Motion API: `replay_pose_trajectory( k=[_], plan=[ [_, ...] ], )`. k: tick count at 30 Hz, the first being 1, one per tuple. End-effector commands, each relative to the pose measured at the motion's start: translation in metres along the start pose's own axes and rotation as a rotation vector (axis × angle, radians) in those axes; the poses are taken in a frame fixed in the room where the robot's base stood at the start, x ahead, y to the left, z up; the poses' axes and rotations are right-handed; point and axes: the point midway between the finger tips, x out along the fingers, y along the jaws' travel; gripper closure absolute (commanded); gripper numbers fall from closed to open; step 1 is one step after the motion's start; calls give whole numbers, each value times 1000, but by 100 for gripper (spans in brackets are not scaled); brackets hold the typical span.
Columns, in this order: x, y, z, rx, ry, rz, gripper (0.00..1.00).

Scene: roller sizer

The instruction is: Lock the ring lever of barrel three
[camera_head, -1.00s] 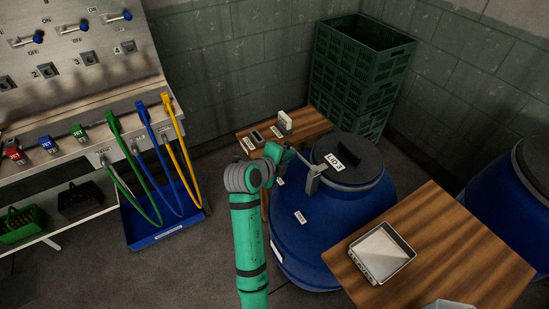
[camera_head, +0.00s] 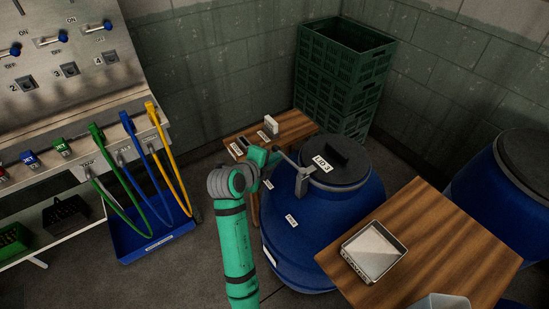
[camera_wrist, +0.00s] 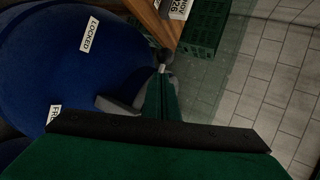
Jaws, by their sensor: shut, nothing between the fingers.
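Barrel three is the blue barrel (camera_head: 335,215) with a dark lid (camera_head: 350,158) marked LID 3. Its grey ring lever (camera_head: 301,182) shows at the left side of the lid, with a thin bar reaching up and left towards my gripper. My gripper (camera_head: 272,158) is shut and empty beside this bar; I cannot tell whether they touch. In the wrist view, the gripper tip (camera_wrist: 165,68) is beside the blue barrel wall. The LOCKED label (camera_wrist: 89,34) and a partly hidden label starting FR (camera_wrist: 53,116) are on that wall. A grey piece (camera_wrist: 116,106), perhaps the lever, is partly covered by my gripper.
A small wooden table (camera_head: 290,138) stands behind the barrel, with green crates (camera_head: 340,80) beyond. A wooden table (camera_head: 430,245) with a tray (camera_head: 374,252) stands in front at right. Another blue barrel (camera_head: 490,185) is at far right. Hoses hang left above a blue tray (camera_head: 150,235).

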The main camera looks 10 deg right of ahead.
Motion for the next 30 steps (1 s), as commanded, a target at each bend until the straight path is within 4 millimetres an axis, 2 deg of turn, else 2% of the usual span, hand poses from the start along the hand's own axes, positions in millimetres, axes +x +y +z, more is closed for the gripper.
replay_pose_trajectory(
  k=[12, 16, 22, 30],
  plan=[
    [-80, -6, 28, 3, -4, -5, 100],
    [-101, -5, 37, 0, -9, -4, 100],
    [-117, -5, 42, -1, -9, -4, 100],
    [-118, -5, 42, 0, -7, -4, 100]
  ],
)
